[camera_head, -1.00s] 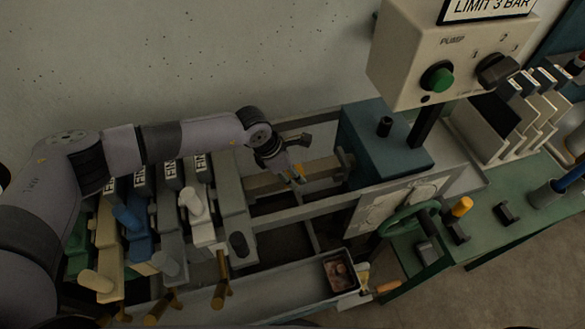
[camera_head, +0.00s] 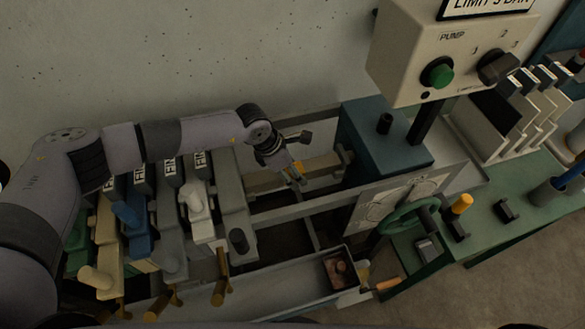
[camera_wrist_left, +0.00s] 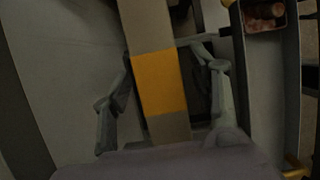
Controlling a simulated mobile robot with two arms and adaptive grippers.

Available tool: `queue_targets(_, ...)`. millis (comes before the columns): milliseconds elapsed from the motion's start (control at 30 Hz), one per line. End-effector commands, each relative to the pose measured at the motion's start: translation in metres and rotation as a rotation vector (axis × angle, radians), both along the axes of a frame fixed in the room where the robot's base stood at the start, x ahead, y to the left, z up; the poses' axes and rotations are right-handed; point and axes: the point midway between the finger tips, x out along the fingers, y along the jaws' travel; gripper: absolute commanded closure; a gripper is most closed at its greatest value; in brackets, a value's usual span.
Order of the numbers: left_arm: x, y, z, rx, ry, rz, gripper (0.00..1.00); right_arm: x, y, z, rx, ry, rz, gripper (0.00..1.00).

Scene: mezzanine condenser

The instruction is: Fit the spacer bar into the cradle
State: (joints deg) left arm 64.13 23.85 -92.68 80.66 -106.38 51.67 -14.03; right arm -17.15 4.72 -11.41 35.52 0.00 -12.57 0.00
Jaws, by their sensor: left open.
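The spacer bar appears to be the beige bar with a yellow-orange band (camera_wrist_left: 160,82) running up the left wrist view. In the head view it lies between the frame rails, its band partly behind my gripper (camera_head: 263,183). My left gripper (camera_head: 297,180) is open over the band. In the wrist view its fingers (camera_wrist_left: 167,95) stand on either side of the bar, with a gap on each side. I cannot tell how far down they reach. Which part is the cradle is unclear; it may be the railed frame (camera_head: 290,212) beside the blue block. My right gripper is not in view.
A blue block (camera_head: 385,150) stands right of the bar, below the pump control box (camera_head: 440,65). A green handwheel (camera_head: 405,222) is at its front. Several levered units crowd the left. A small box (camera_head: 341,268) sits on the front trough.

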Motion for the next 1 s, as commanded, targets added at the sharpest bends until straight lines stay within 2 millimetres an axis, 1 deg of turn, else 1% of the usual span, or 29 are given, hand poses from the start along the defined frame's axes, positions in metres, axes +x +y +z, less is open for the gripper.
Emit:
queue_targets(33,0.000,0.000,0.004,0.000,0.000,0.000,0.45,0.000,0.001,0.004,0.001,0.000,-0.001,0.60)
queue_targets(67,0.000,0.001,0.004,-0.001,-0.001,0.000,0.45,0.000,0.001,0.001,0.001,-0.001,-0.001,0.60)
queue_targets(167,0.000,0.007,0.016,-0.001,-0.004,0.000,0.45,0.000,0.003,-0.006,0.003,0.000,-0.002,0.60)
queue_targets(500,-0.010,0.033,0.081,-0.002,-0.005,0.001,0.45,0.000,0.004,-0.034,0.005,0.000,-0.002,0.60)
queue_targets(633,-0.012,0.039,0.100,-0.001,-0.003,0.000,0.45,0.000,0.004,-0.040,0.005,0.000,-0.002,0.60)
queue_targets(800,-0.014,0.044,0.111,0.000,-0.001,-0.001,0.45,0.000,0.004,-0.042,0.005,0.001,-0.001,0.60)
queue_targets(1000,-0.015,0.044,0.113,0.000,0.000,-0.001,0.45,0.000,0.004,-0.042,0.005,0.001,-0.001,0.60)
